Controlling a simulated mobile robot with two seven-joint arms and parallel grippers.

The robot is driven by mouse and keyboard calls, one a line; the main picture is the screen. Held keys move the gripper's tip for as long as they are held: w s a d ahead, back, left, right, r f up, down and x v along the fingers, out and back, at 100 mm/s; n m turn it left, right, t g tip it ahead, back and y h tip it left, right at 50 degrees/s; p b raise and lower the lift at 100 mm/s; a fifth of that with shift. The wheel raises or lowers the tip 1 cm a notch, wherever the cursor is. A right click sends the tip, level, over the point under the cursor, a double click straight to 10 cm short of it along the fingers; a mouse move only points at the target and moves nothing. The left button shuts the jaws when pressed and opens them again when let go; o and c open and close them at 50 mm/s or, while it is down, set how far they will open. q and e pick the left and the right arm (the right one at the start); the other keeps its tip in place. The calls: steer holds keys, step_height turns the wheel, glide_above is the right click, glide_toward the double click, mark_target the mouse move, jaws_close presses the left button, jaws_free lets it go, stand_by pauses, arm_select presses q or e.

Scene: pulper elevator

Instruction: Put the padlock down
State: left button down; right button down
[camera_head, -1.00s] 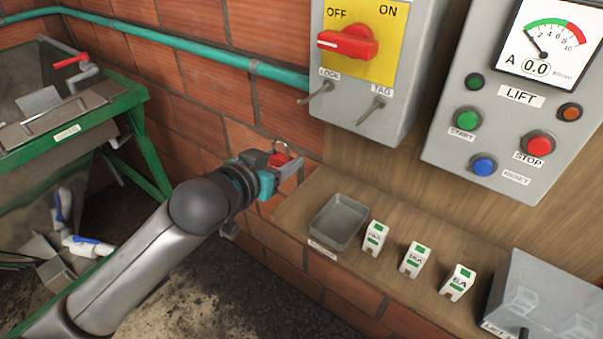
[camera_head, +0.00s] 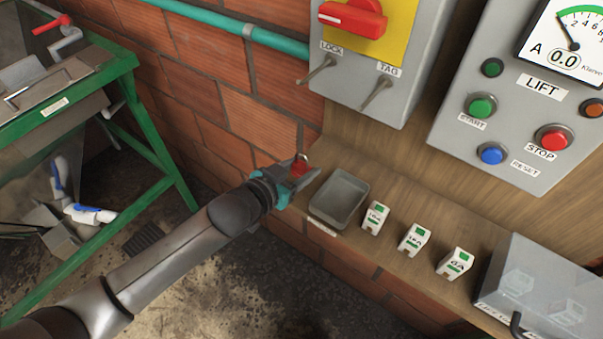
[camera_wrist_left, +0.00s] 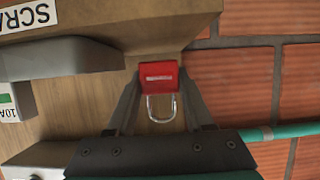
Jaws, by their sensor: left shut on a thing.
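The red padlock (camera_head: 299,167) is held between the fingers of my left gripper (camera_head: 292,174), at the left end of the wooden shelf (camera_head: 405,240). In the left wrist view the padlock (camera_wrist_left: 159,76) has a red body with a pale stripe and a silver shackle pointing toward the gripper's palm. The left gripper (camera_wrist_left: 158,84) is shut on the padlock's body. The grey tray (camera_head: 340,199) is just right of the gripper and looks empty. I cannot tell whether the padlock touches the shelf. My right gripper is not in view.
Several white-and-green blocks (camera_head: 414,240) stand right of the tray, then a clear-lidded grey box (camera_head: 535,288). The switch box (camera_head: 375,60) with LOCK and TAG pegs hangs above. A green metal frame (camera_head: 165,160) stands at left.

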arm_select(q)
steer(key=shift+f, duration=1)
steer(key=shift+f, duration=0.1)
steer(key=shift+c, duration=1.4)
jaws_free()
steer(key=shift+r, duration=0.2)
steer(key=shift+s+a, duration=0.25)
steer(key=shift+s, duration=0.05)
steer(key=p+v, duration=0.1)
steer(key=v, duration=1)
steer(key=shift+a, duration=0.1)
